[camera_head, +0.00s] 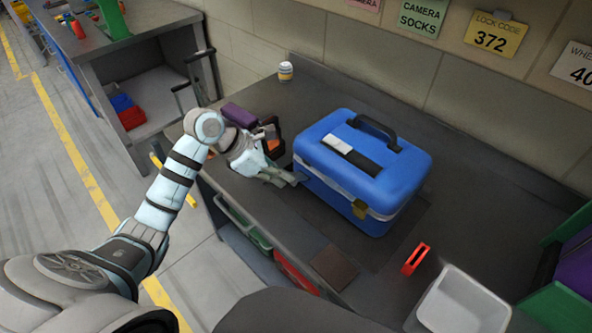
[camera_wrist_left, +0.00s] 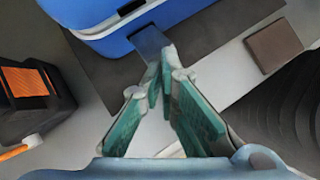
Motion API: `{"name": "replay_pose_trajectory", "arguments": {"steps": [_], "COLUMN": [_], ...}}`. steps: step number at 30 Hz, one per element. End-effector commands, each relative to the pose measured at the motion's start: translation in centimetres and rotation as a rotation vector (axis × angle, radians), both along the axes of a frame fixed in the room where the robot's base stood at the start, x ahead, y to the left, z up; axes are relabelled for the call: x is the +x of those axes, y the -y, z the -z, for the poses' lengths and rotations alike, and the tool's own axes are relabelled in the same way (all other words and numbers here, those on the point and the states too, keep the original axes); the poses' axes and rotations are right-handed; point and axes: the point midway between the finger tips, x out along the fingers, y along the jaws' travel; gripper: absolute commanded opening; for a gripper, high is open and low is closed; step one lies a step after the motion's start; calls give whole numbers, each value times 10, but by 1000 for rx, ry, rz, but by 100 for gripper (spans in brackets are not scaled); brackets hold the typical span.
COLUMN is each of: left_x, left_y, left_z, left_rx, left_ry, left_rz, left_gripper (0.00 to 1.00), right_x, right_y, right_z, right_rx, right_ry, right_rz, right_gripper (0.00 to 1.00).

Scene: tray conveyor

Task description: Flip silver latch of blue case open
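The blue case (camera_head: 400,170) stands closed on the grey workbench, with a dark handle on its lid. A yellowish latch (camera_head: 360,209) is on its front, near the right corner. The silver latch (camera_wrist_left: 150,42) shows in the left wrist view as a grey flap at the edge of the blue case (camera_wrist_left: 85,12). My left gripper (camera_head: 296,180) is low beside the case's left end. In the left wrist view its fingertips (camera_wrist_left: 163,70) are close together at the flap's end; whether they grip it is unclear. My right gripper is not in view.
A black and orange item (camera_head: 272,145) and a purple item (camera_head: 239,115) lie left of the case. A small jar (camera_head: 285,71) stands behind. A red item (camera_head: 415,258) and a pale bin (camera_head: 462,303) are at the front right. A brown square (camera_head: 333,267) lies near the bench edge.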

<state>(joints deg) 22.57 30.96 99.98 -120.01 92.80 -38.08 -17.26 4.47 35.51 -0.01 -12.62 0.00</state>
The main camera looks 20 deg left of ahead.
Motion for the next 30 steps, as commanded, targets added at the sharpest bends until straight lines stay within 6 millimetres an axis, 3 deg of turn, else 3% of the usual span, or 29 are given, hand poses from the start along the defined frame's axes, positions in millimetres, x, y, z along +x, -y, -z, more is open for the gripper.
{"name": "replay_pose_trajectory", "arguments": {"steps": [2, 14, 30], "left_x": [-4, -10, -47], "left_y": [-10, -18, -65], "left_z": [-3, -8, -90], "left_rx": [8, 10, 12], "left_ry": [2, 3, 2], "left_rz": [-11, -17, -13], "left_gripper": [0, 0, 0], "right_x": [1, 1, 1], "right_y": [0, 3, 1], "right_z": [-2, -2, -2], "right_rx": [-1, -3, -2], "right_ry": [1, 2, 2], "right_rz": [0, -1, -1], "right_gripper": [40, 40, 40]}}
